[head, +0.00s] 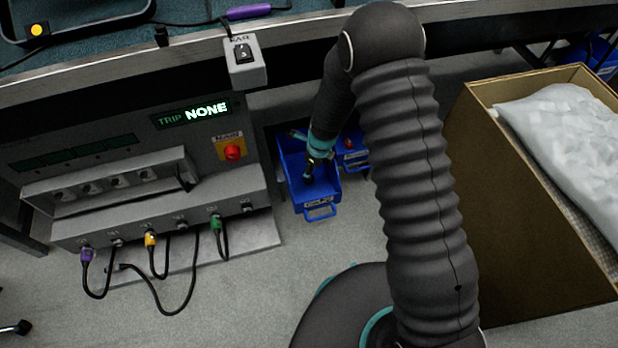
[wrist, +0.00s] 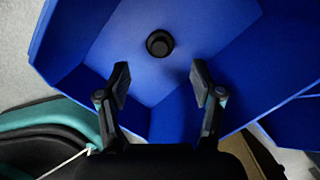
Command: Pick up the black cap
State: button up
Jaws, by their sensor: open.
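The black cap (wrist: 159,43) is a small round black piece with a raised centre, lying on the floor of a blue bin (wrist: 92,35). It shows in the wrist view at the top middle, beyond my fingertips. My gripper (wrist: 161,78) is open and empty, with its two fingers apart and the cap ahead of the gap between them. In the head view my gripper (head: 309,166) reaches down into the blue bin (head: 325,199). I cannot clearly make out the cap there.
The bin's blue walls stand close around my gripper. Another blue bin (head: 355,160) is just behind to the right. A grey socket panel (head: 170,205) with plugged cables is at left. A cardboard box (head: 500,215) is at right. The bench edge (head: 120,46) runs above.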

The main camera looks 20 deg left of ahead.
jog(key=f, duration=0.2)
jog(key=a+f, duration=0.1)
jog(key=f, duration=0.2)
jog(key=shift+w+a+b, duration=0.1)
jog(key=shift+w+b, duration=0.05)
jog(key=shift+b, duration=0.2)
jog(key=c, duration=0.8)
